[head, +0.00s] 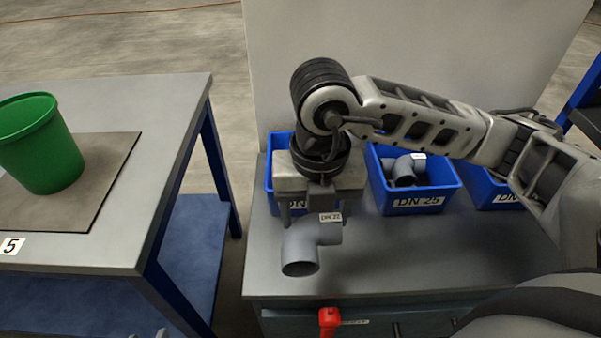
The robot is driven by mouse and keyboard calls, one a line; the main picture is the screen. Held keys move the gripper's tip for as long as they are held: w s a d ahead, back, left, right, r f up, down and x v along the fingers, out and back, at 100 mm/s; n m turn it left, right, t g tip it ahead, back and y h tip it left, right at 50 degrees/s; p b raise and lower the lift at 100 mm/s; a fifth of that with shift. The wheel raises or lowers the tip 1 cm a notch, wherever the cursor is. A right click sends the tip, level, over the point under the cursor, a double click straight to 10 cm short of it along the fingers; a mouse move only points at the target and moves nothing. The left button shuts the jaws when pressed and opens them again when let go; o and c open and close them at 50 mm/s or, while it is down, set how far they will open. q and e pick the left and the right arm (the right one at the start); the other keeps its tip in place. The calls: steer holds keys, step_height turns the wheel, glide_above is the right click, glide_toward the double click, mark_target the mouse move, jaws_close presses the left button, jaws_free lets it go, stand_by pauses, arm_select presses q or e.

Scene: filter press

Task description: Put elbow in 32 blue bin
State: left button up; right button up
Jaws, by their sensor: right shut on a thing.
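A grey pipe elbow (300,245) with a small white label, which seems to read DN 32, hangs under my right gripper (318,212). The right gripper is shut on the elbow, and the elbow's open end faces down and toward the front. It is over the grey bench (390,265), in front of the left blue bin (271,190). My gripper hides most of that bin and its label; only "DN" shows. My left gripper is not clearly in view.
A blue DN 25 bin (412,205) holds grey fittings. Another blue bin (483,187) stands to its right, partly behind my arm. A side table (165,110) at left carries a green bucket (40,145). A red handle (329,322) is at the bench front.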

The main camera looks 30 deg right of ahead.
steer(key=shift+w+d+r, duration=0.1)
steer(key=shift+w+d, duration=0.05)
steer(key=shift+w, duration=0.2)
steer(key=w+d+f, duration=0.1)
steer(key=w+d, duration=0.1)
steer(key=w, duration=0.3)
steer(key=w+d+f, duration=0.1)
steer(key=w+d, duration=0.2)
steer(key=w, duration=0.2)
steer(key=w+d, duration=0.2)
steer(key=w, duration=0.3)
steer(key=shift+w+d+f+p, duration=0.25)
steer(key=shift+w+f+p, duration=0.05)
steer(key=shift+f+p, duration=0.1)
steer(key=shift+f, duration=2.25)
steer(key=o, duration=0.8)
step_height(320, 180, up, 12)
steer(key=shift+r, duration=0.15)
